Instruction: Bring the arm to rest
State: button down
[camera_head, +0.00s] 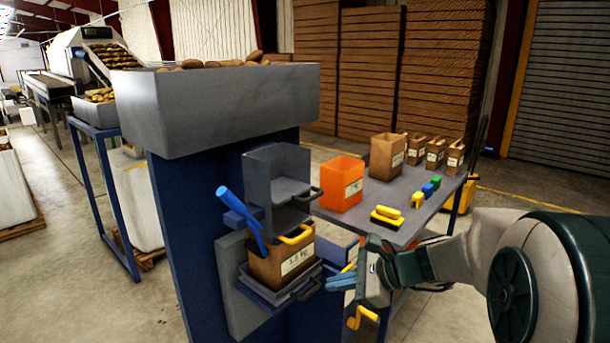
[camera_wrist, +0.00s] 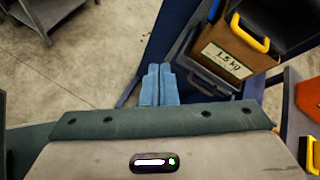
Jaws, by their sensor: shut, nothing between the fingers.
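My gripper (camera_head: 341,281) is at the end of my arm, which reaches in from the right in the head view. Its blue fingers are together and empty, and they also show in the wrist view (camera_wrist: 159,84). A brown box (camera_head: 283,262) with a yellow handle and a "1.5 kg" label stands on the grey shelf of the blue machine, to the left of my gripper. The same box shows at the upper right of the wrist view (camera_wrist: 232,50). My gripper is apart from the box.
A grey hopper (camera_head: 217,110) of potatoes tops the machine; a blue lever (camera_head: 242,219) is on its side. The grey table (camera_head: 398,228) behind my arm bears an orange bin (camera_head: 341,184), several brown boxes and yellow-handled tools. Open floor (camera_wrist: 110,45) shows at the wrist view's upper left.

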jog(key=s+d+n+g+h+p, duration=0.1)
jog(key=s+d+n+h, duration=0.2)
jog(key=s+n, duration=0.6)
jog(key=s+d+f+n+g+h+p, duration=0.1)
jog(key=s+d+n+h, duration=0.3)
jog(key=s+n+h, duration=0.3)
jog(key=s+n, duration=0.2)
jog(key=shift+s, duration=0.4)
jog(key=shift+f, duration=0.1)
dwell(0.5)
